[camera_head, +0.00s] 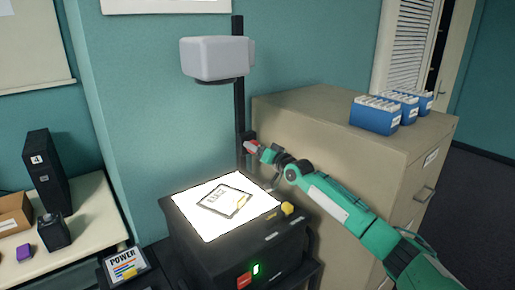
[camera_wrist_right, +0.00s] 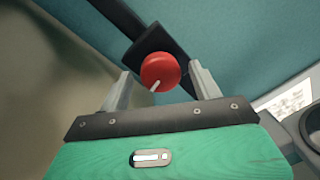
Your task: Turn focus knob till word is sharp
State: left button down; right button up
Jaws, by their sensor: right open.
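The overhead projector has a grey head (camera_head: 215,59) on a black post (camera_head: 238,110) and a bright glowing stage (camera_head: 210,228). A sheet with a dark-framed word (camera_head: 224,201) lies on the stage. The red focus knob (camera_wrist_right: 160,72) with a white pointer mark is on the post; it also shows in the head view (camera_head: 251,146), partly covered by my gripper. My right gripper (camera_head: 258,148) is at the knob, and in the right wrist view its open fingers (camera_wrist_right: 163,88) stand on either side of it, with gaps showing. My left gripper is out of view.
A beige filing cabinet (camera_head: 310,125) stands close behind my right arm, with blue boxes (camera_head: 375,116) on top. A yellow knob (camera_head: 287,208) is on the projector base. A side table (camera_head: 85,225) at left holds a black tower (camera_head: 48,170). A POWER sign (camera_head: 124,266) stands in front.

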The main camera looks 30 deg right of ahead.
notch_tip(320, 180, up, 20)
jog(key=b, duration=0.4)
jog(key=shift+f, duration=0.1)
dwell(0.6)
